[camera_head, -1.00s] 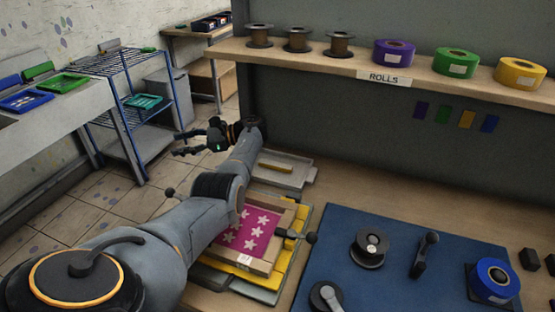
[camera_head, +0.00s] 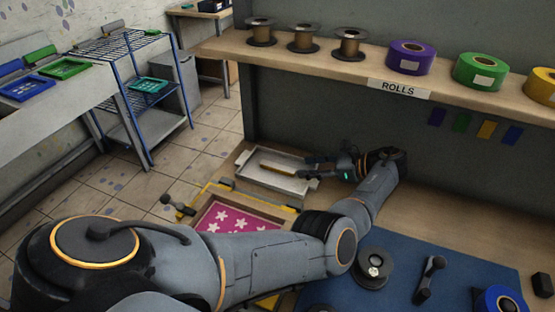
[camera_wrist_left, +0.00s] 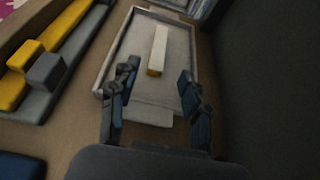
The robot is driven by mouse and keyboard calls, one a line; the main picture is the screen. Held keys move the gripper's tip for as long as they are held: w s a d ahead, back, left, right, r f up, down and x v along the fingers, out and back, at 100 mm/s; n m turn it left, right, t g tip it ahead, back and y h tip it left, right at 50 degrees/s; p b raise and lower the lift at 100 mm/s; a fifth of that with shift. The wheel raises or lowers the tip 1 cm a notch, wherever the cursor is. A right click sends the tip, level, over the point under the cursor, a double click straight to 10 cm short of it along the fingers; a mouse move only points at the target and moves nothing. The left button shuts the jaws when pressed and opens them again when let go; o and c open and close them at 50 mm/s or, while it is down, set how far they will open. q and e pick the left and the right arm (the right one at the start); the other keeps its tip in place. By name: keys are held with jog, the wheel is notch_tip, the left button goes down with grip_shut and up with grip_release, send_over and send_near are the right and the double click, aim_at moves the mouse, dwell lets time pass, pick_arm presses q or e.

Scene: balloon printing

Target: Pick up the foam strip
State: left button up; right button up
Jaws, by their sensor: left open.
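The foam strip (camera_head: 288,168) is a slim bar, whitish on top with a yellow side and end. It lies in a shallow light grey tray (camera_head: 262,178) at the back of the bench. In the left wrist view the strip (camera_wrist_left: 158,48) lies lengthwise in the tray (camera_wrist_left: 112,62). My left gripper (camera_head: 306,167) is at the tray's right end, with its fingers toward the strip. In the left wrist view the gripper (camera_wrist_left: 158,74) is open and empty, and the strip's near end lies between the finger lines. My right gripper is out of view.
A printing frame with a pink, star-patterned screen (camera_head: 235,216) sits in front of the tray, partly behind my left arm. A shelf (camera_head: 300,58) with spools and coloured rolls is above. A blue mat (camera_head: 440,257) holds rolls and a handled tool.

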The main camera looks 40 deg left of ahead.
aim_at(285, 169)
pick_arm(q)
jog(key=shift+x, duration=0.9)
jog(key=p+x, duration=0.2)
jog(key=x, duration=0.3)
jog(key=shift+s+d, duration=0.1)
jog(key=shift+a+f, duration=0.2)
jog(key=c, duration=0.8)
